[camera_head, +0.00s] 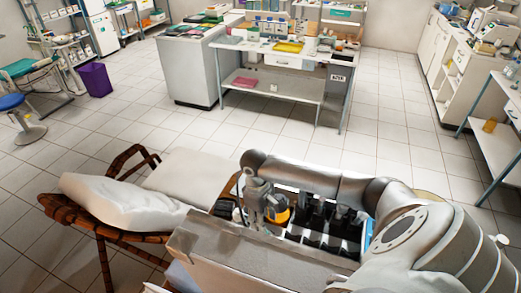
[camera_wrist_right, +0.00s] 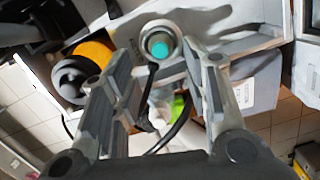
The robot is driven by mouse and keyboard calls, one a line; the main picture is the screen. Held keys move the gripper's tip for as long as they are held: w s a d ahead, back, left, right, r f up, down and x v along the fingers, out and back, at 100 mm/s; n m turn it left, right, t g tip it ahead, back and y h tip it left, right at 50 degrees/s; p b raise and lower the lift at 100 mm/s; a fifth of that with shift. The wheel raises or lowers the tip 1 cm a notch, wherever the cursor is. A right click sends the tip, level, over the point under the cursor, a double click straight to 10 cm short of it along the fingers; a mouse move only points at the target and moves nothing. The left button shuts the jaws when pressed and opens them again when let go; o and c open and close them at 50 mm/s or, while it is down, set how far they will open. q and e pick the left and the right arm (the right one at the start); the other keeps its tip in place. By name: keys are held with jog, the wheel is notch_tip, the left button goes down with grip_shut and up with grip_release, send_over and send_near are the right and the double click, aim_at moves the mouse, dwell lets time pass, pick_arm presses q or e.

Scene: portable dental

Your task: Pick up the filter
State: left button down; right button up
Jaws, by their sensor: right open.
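My right gripper (camera_head: 262,218) points down over the open case of the dental unit (camera_head: 330,246). It also shows in the right wrist view (camera_wrist_right: 160,62), with its two fingers apart and nothing gripped. A round grey part with a teal centre (camera_wrist_right: 160,46) lies between and just beyond the fingertips; it may be the filter, but I cannot tell for sure. An orange and black round part (camera_wrist_right: 97,52) is left of the fingers there, and it shows beside the gripper in the head view (camera_head: 281,215). My left gripper is out of view.
A dark cable (camera_wrist_right: 150,85) hangs near the fingers. A wooden lounger with a white pillow (camera_head: 120,202) stands left of the unit. A table with supplies (camera_head: 290,52) and a purple bin (camera_head: 95,80) stand farther back. The tiled floor between is clear.

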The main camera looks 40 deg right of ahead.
notch_tip(320, 180, down, 3)
jog(key=shift+r, duration=0.2)
notch_tip(320, 180, down, 4)
jog(key=shift+r, duration=0.25)
jog(key=shift+s+f, duration=0.15)
jog(key=shift+f, duration=0.15)
jog(key=shift+d+f, duration=0.1)
jog(key=shift+f, duration=0.05)
jog(key=shift+c, duration=1)
jog(key=c, duration=0.5)
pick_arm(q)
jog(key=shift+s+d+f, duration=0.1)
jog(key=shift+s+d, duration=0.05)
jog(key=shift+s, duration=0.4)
pick_arm(e)
jog(key=shift+c, duration=1.1)
